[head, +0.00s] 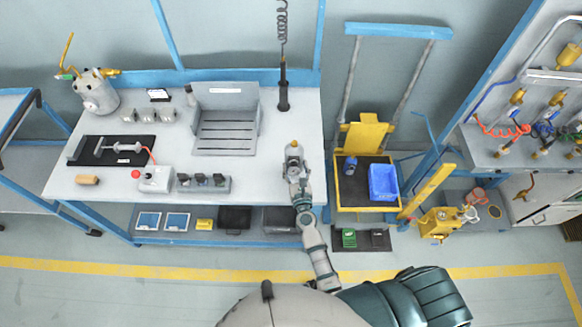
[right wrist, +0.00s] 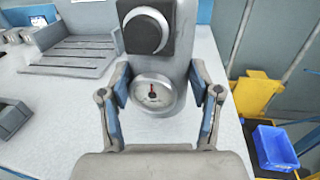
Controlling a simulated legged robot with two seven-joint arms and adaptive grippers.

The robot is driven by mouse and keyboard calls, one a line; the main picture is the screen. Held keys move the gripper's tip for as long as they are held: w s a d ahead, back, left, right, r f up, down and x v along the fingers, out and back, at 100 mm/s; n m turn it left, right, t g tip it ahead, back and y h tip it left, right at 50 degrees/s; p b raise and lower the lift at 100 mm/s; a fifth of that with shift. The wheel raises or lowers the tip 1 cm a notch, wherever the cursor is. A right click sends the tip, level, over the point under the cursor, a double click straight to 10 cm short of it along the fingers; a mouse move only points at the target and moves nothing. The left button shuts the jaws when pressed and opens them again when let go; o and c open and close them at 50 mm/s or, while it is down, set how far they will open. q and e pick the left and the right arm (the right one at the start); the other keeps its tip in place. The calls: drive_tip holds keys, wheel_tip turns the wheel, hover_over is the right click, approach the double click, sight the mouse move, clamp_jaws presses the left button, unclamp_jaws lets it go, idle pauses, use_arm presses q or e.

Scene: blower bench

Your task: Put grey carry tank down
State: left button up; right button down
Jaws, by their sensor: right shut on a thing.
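My right gripper (head: 295,172) is over the right end of the white bench. Its fingers, also seen in the right wrist view (right wrist: 160,100), are shut on the sides of a grey body, taken as the grey carry tank (right wrist: 154,68). The tank has a round dial gauge and a black square with a pale ring. In the head view only a small part of the tank (head: 293,149) shows past the fingers. I cannot tell whether its base touches the bench top. My left gripper is not in view.
The white bench (head: 255,180) is bare around the gripper. A grey slotted fixture (head: 226,135) and a hanging black tool (head: 283,90) stand farther back. A grey pot with yellow fittings (head: 97,95) is at the back left. A yellow trolley with a blue bin (head: 383,182) stands right of the bench.

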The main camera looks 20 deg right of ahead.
sight(294, 168)
drive_tip(key=shift+w, duration=0.9)
drive_tip(key=shift+w+d+f, duration=0.1)
drive_tip(key=shift+w+d, duration=0.05)
drive_tip(key=shift+w, duration=0.15)
drive_tip(key=shift+w+d+f, duration=0.1)
drive_tip(key=shift+d+f, duration=0.05)
drive_tip(key=shift+f, duration=0.05)
wheel_tip(294, 168, down, 2)
drive_tip(key=shift+f+b, duration=0.25)
drive_tip(key=shift+b, duration=0.6)
drive_tip(key=shift+f, duration=0.3)
drive_tip(key=shift+a+r, duration=0.1)
drive_tip(key=shift+a, duration=0.45)
drive_tip(key=shift+c, duration=2.1)
unclamp_jaws()
drive_tip(key=shift+d+f, duration=0.2)
drive_tip(key=shift+o, duration=1.4)
drive_tip(key=shift+d, duration=0.1)
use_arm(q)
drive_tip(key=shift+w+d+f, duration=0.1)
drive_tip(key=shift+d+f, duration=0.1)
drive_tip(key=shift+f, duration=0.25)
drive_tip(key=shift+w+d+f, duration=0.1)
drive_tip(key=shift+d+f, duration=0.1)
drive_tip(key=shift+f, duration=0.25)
use_arm(e)
drive_tip(key=shift+d, duration=0.1)
